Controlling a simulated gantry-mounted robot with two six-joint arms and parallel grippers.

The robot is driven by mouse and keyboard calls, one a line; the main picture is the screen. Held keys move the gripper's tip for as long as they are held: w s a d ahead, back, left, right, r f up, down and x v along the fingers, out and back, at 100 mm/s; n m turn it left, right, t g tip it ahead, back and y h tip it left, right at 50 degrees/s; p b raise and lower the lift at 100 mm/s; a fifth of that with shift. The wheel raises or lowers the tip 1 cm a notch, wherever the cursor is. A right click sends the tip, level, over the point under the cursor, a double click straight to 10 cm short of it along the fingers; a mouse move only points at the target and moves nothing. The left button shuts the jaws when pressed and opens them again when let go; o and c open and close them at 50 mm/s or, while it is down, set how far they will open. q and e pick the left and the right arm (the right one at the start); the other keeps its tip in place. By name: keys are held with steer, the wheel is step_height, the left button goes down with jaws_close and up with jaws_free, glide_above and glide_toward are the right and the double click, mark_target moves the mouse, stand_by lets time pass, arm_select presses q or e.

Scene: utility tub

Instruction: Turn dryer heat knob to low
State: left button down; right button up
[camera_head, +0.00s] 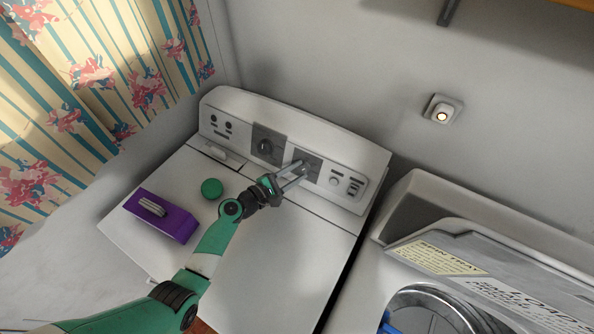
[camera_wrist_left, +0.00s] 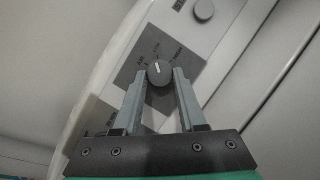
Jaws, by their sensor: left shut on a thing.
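The dryer (camera_head: 270,235) is the white machine on the left, with a raised control panel (camera_head: 225,120) along its back. My left gripper (camera_head: 303,169) reaches the right-hand dark square of that panel. In the left wrist view its two fingers (camera_wrist_left: 159,80) are shut on a round dark heat knob (camera_wrist_left: 159,73), one on each side. A short light mark shows on the knob's face. Small labels on the grey plate (camera_wrist_left: 135,65) around it are too blurred to read surely. In the head view the fingers mostly hide this knob. My right gripper is not in view.
Another dark knob (camera_head: 265,147) and a small pale knob (camera_head: 334,181) sit on the same panel. A purple object (camera_head: 175,224) and a green round object (camera_head: 212,188) rest on the dryer top. A washer (camera_head: 370,285) stands on the right, beyond a narrow gap.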

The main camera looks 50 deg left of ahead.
arm_select(q)
steer(key=shift+r+m+g+h, duration=0.1)
steer(key=shift+m+g+h, duration=0.2)
steer(key=shift+m, duration=0.8)
steer(key=shift+c, duration=2.4)
jaws_free()
steer(key=shift+p, duration=0.3)
steer(key=p+v, duration=0.2)
steer(key=v, duration=0.9)
steer(key=shift+s, duration=0.3)
